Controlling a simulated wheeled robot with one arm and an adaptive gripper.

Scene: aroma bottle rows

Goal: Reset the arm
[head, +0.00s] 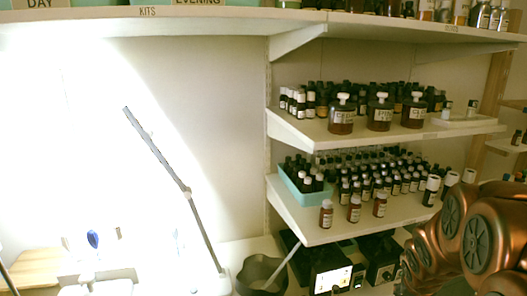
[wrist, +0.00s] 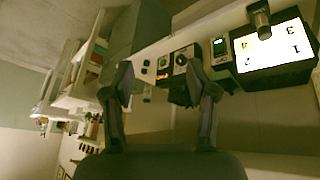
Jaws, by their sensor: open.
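My gripper (wrist: 163,82) is open in the wrist view, its two dark fingers well apart. I see nothing held between them; dark devices and a counter lie beyond the gap. In the head view my copper-coloured arm shows at the lower right, beside the lower shelf, and the gripper cannot be made out there.
The upper shelf (head: 380,139) and lower shelf (head: 325,236) hold many bottles near my arm. A teal tray (head: 288,183) holds some. A lamp (head: 160,150) stands left. The wrist view shows a bright numbered panel (wrist: 272,50) and a small green-display device (wrist: 219,50).

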